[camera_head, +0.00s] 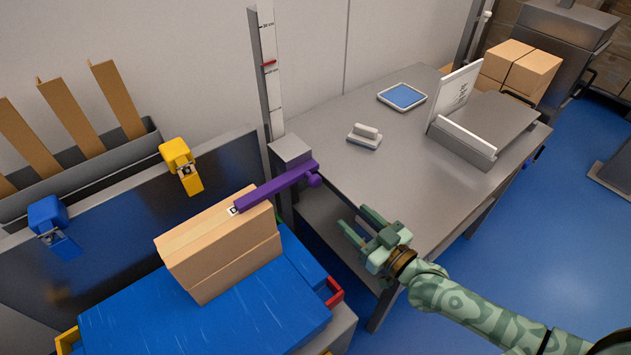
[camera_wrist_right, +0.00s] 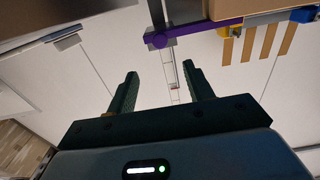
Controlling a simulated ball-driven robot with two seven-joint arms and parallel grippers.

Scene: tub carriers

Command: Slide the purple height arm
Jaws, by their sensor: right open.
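The purple height arm (camera_head: 275,187) reaches out from the grey post block over the top of a cardboard box (camera_head: 225,240). Its knob end is at the right, and its other end is by a small label on the box top. It also shows in the right wrist view (camera_wrist_right: 200,31). My right gripper (camera_head: 359,218) is open and empty, to the right of and lower in the picture than the purple arm. In the right wrist view its two fingers (camera_wrist_right: 161,85) are apart, with the purple arm beyond them. My left gripper is not in view.
A white scale post (camera_head: 270,85) with a red mark stands behind the arm. The box rests on a blue surface (camera_head: 205,315). A grey table (camera_head: 345,165) at the right holds a tablet (camera_head: 402,97) and a small white device (camera_head: 365,135). Yellow (camera_head: 180,160) and blue (camera_head: 50,222) units sit on the left panel.

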